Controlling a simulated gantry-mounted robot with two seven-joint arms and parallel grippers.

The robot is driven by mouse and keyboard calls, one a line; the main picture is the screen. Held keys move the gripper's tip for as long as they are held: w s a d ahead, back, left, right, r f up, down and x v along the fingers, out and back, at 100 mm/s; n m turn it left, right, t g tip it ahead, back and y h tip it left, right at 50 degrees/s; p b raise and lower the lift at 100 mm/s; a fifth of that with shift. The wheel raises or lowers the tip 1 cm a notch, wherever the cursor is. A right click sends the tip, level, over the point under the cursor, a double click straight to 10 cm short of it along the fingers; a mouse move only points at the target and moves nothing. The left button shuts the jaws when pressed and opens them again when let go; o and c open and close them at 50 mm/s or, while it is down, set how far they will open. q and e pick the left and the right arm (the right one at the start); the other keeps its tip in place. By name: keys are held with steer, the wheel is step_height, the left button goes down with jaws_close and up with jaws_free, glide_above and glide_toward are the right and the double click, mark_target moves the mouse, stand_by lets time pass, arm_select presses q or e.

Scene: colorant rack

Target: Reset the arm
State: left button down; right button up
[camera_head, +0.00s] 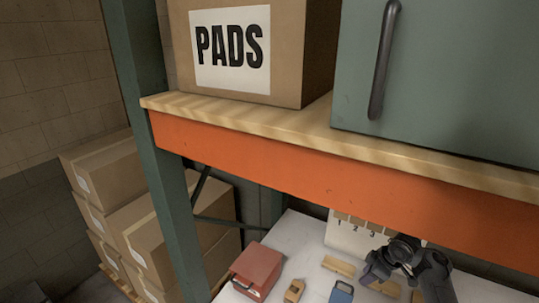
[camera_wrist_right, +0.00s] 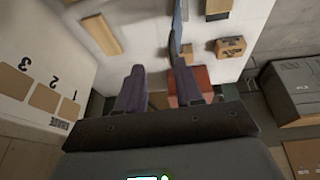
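My right arm (camera_head: 433,275) reaches over the white lower surface, under the orange beam. My right gripper (camera_head: 374,272) has dark purple fingers and hangs near wooden blocks. In the right wrist view the two fingers of my right gripper (camera_wrist_right: 158,82) stand apart with a gap between them. A brown patch shows in the gap, and I cannot tell what it is; nothing is clearly gripped. My left arm and gripper are not in view.
The white surface (camera_head: 295,238) carries a red box (camera_head: 258,268), a blue container (camera_head: 341,292), a wooden block (camera_head: 338,266) and a small brown block (camera_head: 294,290). A numbered board (camera_head: 345,235) stands behind. Above, the orange beam (camera_head: 300,175) carries a PADS box (camera_head: 285,55) and green cabinet (camera_head: 450,80).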

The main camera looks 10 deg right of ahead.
steer(key=s+a+f+m+h+p, duration=0.15)
steer(key=s+f, duration=0.25)
steer(key=s, duration=0.4)
steer(key=s+a+f+m+h, duration=0.1)
steer(key=s+f+m+h, duration=0.15)
steer(key=s+f, duration=0.4)
steer(key=s+a+r+m, duration=0.1)
steer(key=s+a+r, duration=0.2)
steer(key=s+a, duration=0.2)
steer(key=s+a+r+m+y+p, duration=0.1)
steer(key=s+a+r, duration=0.3)
steer(key=s, duration=0.6)
steer(key=s+a+r+m, duration=0.1)
steer(key=s+a+r, duration=0.2)
steer(key=s+a, duration=0.3)
steer(key=s, duration=0.2)
steer(key=shift+s+a+r+m+y, duration=0.15)
steer(key=shift+s+r+m+y, duration=0.15)
steer(key=shift+m, duration=0.1)
